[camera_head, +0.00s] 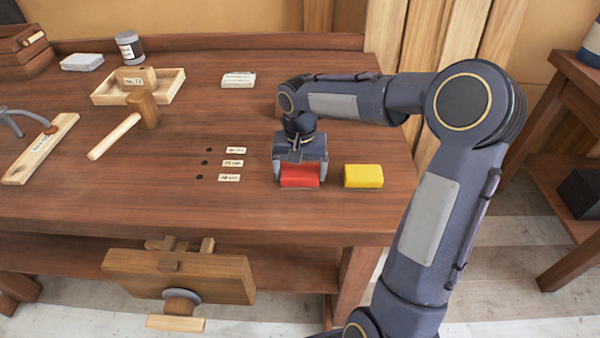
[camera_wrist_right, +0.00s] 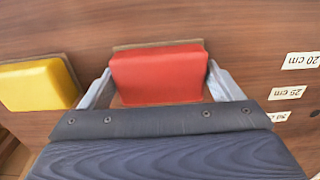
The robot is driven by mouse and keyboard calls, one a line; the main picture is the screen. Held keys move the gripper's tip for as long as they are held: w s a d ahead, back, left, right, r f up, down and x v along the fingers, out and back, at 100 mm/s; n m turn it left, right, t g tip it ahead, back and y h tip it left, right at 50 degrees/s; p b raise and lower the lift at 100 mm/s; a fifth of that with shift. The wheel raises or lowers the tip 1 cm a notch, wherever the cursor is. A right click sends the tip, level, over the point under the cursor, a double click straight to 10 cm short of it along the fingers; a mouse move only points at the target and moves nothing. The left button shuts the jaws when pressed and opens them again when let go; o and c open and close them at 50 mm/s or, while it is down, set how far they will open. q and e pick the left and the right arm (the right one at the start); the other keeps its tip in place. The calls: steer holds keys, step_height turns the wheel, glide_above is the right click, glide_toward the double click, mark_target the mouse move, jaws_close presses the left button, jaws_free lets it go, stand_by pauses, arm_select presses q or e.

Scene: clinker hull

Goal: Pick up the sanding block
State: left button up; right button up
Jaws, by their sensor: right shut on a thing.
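A red sanding block (camera_head: 299,175) is on the workbench near its front right part. My right gripper (camera_head: 300,172) comes down over it and is shut on it, one finger at each side. In the right wrist view the red block (camera_wrist_right: 159,73) lies between the two fingers (camera_wrist_right: 160,88), with a thin brown layer showing along its far edge. A yellow block (camera_head: 363,176) of like shape sits just to the right on the bench, apart from the gripper; it shows at the left in the right wrist view (camera_wrist_right: 38,85). My left gripper is out of view.
Small labels (camera_head: 233,163) with dark holes lie left of the red block. A mallet (camera_head: 143,109), a wooden tray (camera_head: 167,91), a jar (camera_head: 130,46) and a clamp on a board (camera_head: 42,147) stand farther left. A vise (camera_head: 180,275) juts from the bench front.

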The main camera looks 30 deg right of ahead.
steer(key=shift+r, duration=0.1)
steer(key=shift+r, duration=0.25)
step_height(320, 180, up, 2)
steer(key=shift+r, duration=0.1)
steer(key=s+a+r, duration=0.3)
steer(key=a+r, duration=0.7)
steer(key=a, duration=0.3)
steer(key=shift+s+a, duration=0.15)
steer(key=shift+a, duration=0.15)
